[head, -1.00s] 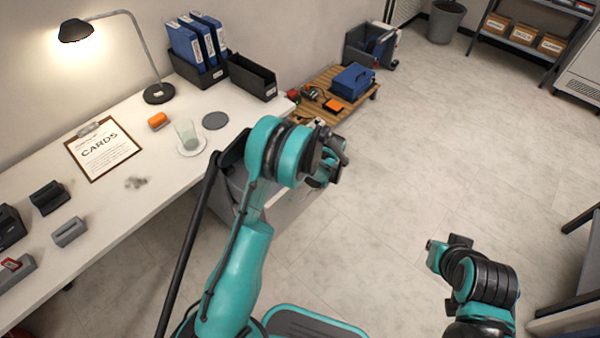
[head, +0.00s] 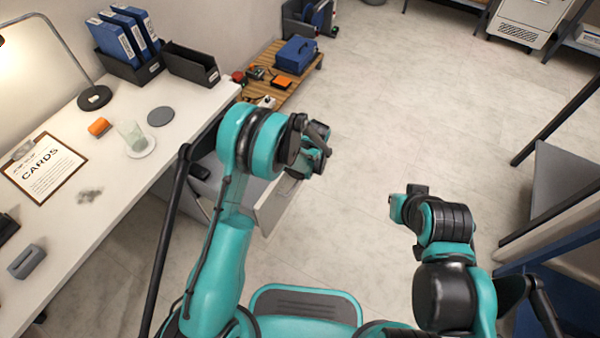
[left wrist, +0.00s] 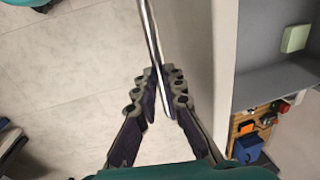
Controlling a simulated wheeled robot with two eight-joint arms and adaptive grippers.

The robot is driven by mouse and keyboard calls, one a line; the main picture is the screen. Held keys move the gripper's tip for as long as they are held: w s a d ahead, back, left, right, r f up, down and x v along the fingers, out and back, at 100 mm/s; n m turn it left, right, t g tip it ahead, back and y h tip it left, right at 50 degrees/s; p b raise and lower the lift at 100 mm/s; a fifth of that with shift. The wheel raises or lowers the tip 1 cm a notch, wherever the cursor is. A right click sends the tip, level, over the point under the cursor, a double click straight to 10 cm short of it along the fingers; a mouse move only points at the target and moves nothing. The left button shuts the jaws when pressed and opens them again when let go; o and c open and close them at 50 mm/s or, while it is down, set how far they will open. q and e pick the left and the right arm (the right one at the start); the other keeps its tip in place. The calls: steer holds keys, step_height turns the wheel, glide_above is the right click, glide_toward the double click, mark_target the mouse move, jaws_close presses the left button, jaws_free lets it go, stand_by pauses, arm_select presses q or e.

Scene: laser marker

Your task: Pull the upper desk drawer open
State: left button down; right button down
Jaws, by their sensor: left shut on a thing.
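The upper desk drawer stands partly open; its pale grey front panel (head: 278,205) shows below my left gripper (head: 308,165) in the head view. In the left wrist view the front panel (left wrist: 190,50) runs down the middle, with the drawer's grey inside to its right. My left gripper (left wrist: 160,80) is shut on the metal bar handle (left wrist: 152,35), one finger on each side. In the head view its fingers and the handle are mostly hidden behind my wrist. My right gripper (head: 405,205) hangs empty over open floor; its fingers are not clear.
A pale green block (left wrist: 295,38) lies in the drawer. The white desk (head: 110,200) holds a clipboard (head: 42,168), a glass (head: 132,135), a lamp (head: 60,55) and binders (head: 125,40). A wooden pallet (head: 270,95) with tools stands beyond. A shelf (head: 570,185) is at right.

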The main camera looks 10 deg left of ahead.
arm_select(q)
steer(key=c, duration=1.6)
jaws_free()
steer(key=shift+r, duration=0.1)
step_height(320, 180, up, 12)
steer(key=d, duration=0.2)
steer(key=shift+s+f, duration=0.2)
steer(key=shift+s, duration=0.2)
steer(key=s+a+r+n+t, duration=0.1)
steer(key=s+a+r, duration=0.35)
steer(key=r, duration=0.35)
steer(key=s+a+r+n+t+h, duration=0.1)
steer(key=s+a+r, duration=0.3)
steer(key=s, duration=0.4)
steer(key=s+a+r+n+t+h, duration=0.1)
steer(key=s+a+r+n+t, duration=0.1)
steer(key=s, duration=0.6)
steer(key=a+r+t, duration=0.1)
steer(key=a+t, duration=0.1)
steer(key=a, duration=0.1)
steer(key=shift+s+r, duration=0.3)
steer(key=shift+r, duration=0.05)
